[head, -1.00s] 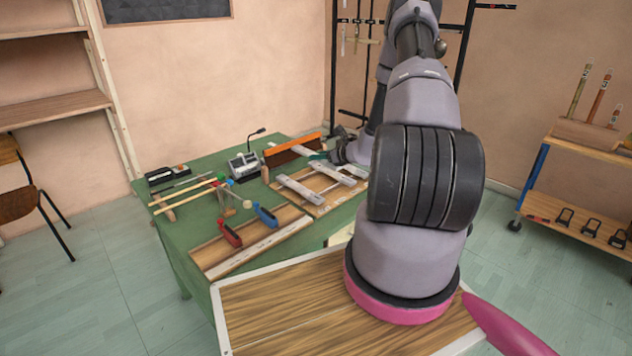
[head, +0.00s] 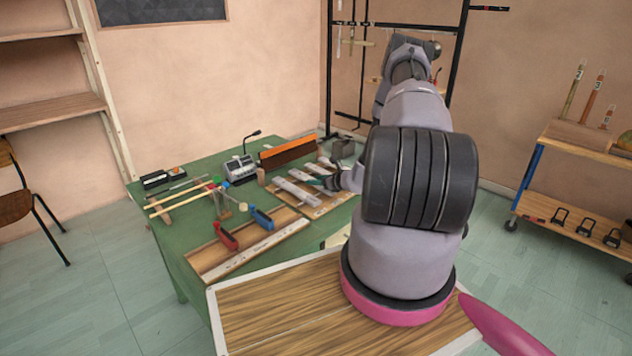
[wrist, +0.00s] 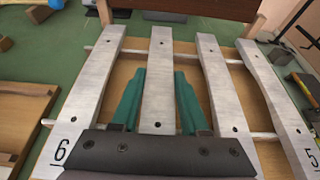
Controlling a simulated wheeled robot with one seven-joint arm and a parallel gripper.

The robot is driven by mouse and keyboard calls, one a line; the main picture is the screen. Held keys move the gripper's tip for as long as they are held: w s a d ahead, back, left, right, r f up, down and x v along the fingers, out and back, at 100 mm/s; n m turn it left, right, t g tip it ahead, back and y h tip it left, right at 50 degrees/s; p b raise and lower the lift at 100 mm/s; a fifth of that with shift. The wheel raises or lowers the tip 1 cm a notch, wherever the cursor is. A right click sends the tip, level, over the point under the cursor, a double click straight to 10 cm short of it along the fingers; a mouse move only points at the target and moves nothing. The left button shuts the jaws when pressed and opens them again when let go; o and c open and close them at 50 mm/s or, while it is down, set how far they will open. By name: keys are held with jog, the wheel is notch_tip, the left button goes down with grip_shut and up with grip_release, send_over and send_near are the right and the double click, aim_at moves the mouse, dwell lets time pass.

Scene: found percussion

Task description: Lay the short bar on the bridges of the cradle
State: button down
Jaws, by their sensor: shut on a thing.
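My gripper (wrist: 160,85) has two green fingers, one on each side of a pale metal bar (wrist: 160,60), and is shut on it. The held bar has a dark hole near its far end. It lies lengthwise over the wooden cradle (wrist: 135,70), between the bar marked 6 (wrist: 92,85) and another unmarked bar (wrist: 222,75). The crosswise rods of the cradle (wrist: 105,50) show between the bars. I cannot tell whether the held bar touches them; its near end is hidden by my gripper. In the head view, my gripper (head: 324,183) is at the cradle's right side.
A bar marked 5 (wrist: 275,90) lies at the right of the cradle. An orange-topped wooden block (head: 287,152) stands behind it. A board with red (head: 225,236) and blue (head: 261,218) handled tools lies in front. Mallets (head: 182,198) and a grey device (head: 240,168) are to the left.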

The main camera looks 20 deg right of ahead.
jog(key=shift+f, duration=0.1)
jog(key=shift+f, duration=0.15)
jog(key=shift+c, duration=2.1)
grip_release()
